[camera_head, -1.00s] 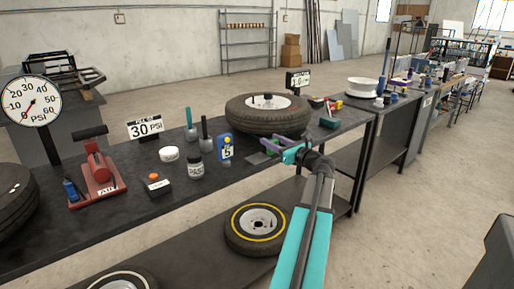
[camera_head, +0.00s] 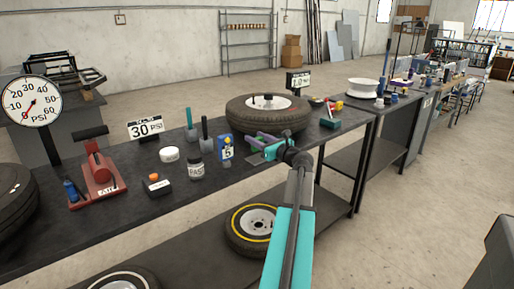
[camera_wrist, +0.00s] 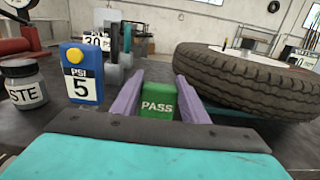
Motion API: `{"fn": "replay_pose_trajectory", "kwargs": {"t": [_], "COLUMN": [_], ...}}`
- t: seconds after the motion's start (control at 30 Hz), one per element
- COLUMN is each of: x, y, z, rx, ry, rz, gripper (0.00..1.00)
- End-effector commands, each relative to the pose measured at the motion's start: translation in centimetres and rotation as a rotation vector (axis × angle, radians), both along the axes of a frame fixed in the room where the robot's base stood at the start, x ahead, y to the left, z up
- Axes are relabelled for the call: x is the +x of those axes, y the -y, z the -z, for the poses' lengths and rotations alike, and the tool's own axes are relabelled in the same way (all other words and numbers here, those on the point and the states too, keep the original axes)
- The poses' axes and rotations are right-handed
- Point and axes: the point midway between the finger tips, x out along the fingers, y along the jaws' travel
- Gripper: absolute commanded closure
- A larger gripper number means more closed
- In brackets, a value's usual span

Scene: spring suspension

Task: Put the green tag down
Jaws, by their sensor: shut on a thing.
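The green tag (camera_wrist: 158,104), marked PASS, stands upright between the two purple fingers of my gripper (camera_wrist: 155,98) in the wrist view. My gripper is shut on it. In the head view my gripper (camera_head: 262,140) is over the front part of the dark bench (camera_head: 120,215), just in front of the lying tire (camera_head: 268,112). I cannot tell whether the tag's lower edge touches the bench; the gripper body hides it in the wrist view.
A blue PSI 5 gauge (camera_wrist: 82,75) stands close to the left of my gripper, with a PASTE jar (camera_wrist: 22,84) further left. The tire (camera_wrist: 250,80) is close on the right. Two upright brush-like tools (camera_head: 198,132) stand behind the gauge.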

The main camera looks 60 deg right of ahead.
Motion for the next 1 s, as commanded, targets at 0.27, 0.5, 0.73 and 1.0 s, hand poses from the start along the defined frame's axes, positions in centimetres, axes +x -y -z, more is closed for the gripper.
{"fn": "replay_pose_trajectory", "kwargs": {"t": [0.27, 0.5, 0.73, 1.0], "x": [-0.1, -0.2, -0.2, -0.2], "y": [0.0, 0.1, 0.1, 0.1], "z": [3.3, 3.5, 3.8, 3.8], "rx": [0.001, 0.000, 0.000, 0.000], "ry": [0.000, 0.000, 0.000, 0.000], "rz": [0.001, 0.002, 0.002, 0.002], "gripper": [0.81, 0.81, 0.81, 0.41]}}
